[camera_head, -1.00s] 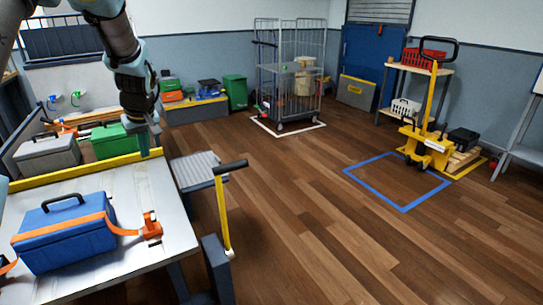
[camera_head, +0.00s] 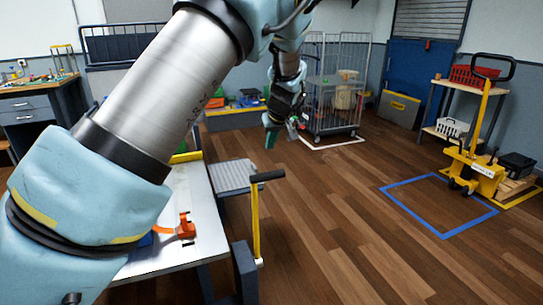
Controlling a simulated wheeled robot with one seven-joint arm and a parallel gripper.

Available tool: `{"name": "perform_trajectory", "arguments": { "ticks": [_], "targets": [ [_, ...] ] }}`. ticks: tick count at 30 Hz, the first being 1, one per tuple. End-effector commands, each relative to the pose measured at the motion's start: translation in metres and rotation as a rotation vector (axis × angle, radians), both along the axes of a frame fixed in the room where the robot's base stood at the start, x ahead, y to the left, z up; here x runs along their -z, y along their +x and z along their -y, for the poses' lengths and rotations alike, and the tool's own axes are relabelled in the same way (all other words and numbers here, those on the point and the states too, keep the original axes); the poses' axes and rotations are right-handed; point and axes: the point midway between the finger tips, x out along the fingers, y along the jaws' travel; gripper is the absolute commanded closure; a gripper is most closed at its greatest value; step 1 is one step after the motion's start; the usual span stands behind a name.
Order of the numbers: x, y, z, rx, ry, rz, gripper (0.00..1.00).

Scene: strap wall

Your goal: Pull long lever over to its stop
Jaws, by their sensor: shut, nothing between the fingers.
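The long lever (camera_head: 256,222) is a yellow bar with a black grip (camera_head: 267,176) on top. It stands nearly upright beside the right side of the light grey table (camera_head: 205,250), its foot at a white fitting near a dark post. My gripper (camera_head: 271,138) hangs shut and empty above and behind the lever's grip in the picture, clearly apart from it. The fingers are small and teal-tipped here. My arm crosses the left of the view and hides most of the blue case on the table.
An orange strap buckle (camera_head: 186,227) sits on the table. A grey ribbed platform (camera_head: 232,175) lies behind the lever. A wire cage cart (camera_head: 335,90) stands at the back, and a yellow pallet truck (camera_head: 475,170) at the right. The wooden floor right of the lever is clear.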

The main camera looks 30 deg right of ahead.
Motion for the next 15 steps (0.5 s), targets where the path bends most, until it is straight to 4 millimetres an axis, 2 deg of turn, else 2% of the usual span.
{"name": "perform_trajectory", "arguments": {
  "ticks": [15],
  "targets": [
    [0.082, 0.047, 0.005, -0.001, 0.004, -0.004, 1.0]
  ]
}}
